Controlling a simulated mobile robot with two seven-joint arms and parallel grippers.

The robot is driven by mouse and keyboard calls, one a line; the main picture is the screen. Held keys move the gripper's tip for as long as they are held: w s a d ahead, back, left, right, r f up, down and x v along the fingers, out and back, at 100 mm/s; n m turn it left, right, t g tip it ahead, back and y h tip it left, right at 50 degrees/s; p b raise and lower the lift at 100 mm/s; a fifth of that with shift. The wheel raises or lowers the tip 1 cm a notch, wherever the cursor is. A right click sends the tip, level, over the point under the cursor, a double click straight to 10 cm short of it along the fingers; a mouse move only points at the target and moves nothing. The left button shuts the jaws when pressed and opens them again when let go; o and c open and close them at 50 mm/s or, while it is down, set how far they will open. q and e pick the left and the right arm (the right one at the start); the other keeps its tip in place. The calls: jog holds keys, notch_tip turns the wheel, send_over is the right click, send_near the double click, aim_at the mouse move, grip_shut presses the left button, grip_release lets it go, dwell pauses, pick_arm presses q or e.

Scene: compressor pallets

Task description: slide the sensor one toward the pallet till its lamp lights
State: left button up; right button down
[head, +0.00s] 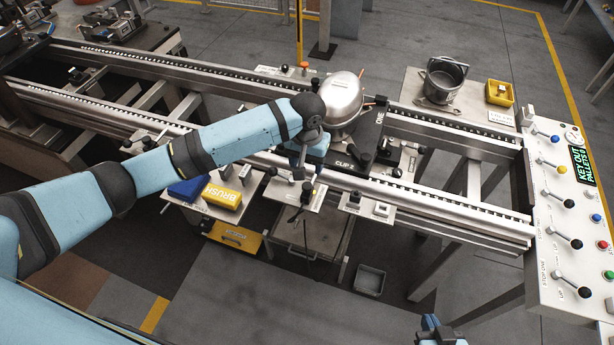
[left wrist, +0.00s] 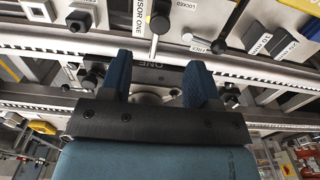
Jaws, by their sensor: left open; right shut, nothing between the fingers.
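In the left wrist view, a plate labelled "SENSOR ONE" (left wrist: 139,14) carries a metal stem with a black knob (left wrist: 159,24). My left gripper (left wrist: 157,60) is open; the stem lies just beyond its fingertips, roughly midway between them. Contact cannot be told. In the head view my left gripper (head: 301,170) hangs over the small plate (head: 310,202) at the rail's near side and partly hides it. The pallet (head: 368,134), marked "ONE" and "CLIP", sits on the rails under a silver compressor dome (head: 342,95). I cannot make out a lit sensor lamp. My right gripper (head: 438,330) is shut and empty at the bottom edge.
A black lever (left wrist: 219,46) stands by labels "LOCKED" and "FREE". A control panel (head: 570,215) with levers is at right. The rails right of the pallet are clear.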

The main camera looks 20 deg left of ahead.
pick_arm(q)
jog(key=shift+r, duration=2)
jog(key=s+d+f+m+t+h+p, duration=0.1)
jog(key=s+d+f+m+t+h, duration=0.1)
jog(key=s+d+f+t+h, duration=0.45)
jog(key=s+a+f+t+y, duration=0.1)
jog(key=s+a+f, duration=0.1)
jog(key=s, duration=0.4)
jog(key=s+a+f+t+y, duration=0.1)
jog(key=s+a+f+t, duration=0.1)
jog(key=s, duration=0.4)
jog(key=s+a+f+t+y+p, duration=0.1)
jog(key=s+a+f, duration=0.2)
jog(key=s+a, duration=0.2)
jog(key=shift+s+a+f+m, duration=0.3)
jog(key=shift+s+a+f, duration=0.1)
jog(key=shift+s, duration=0.65)
jog(key=shift+t, duration=0.25)
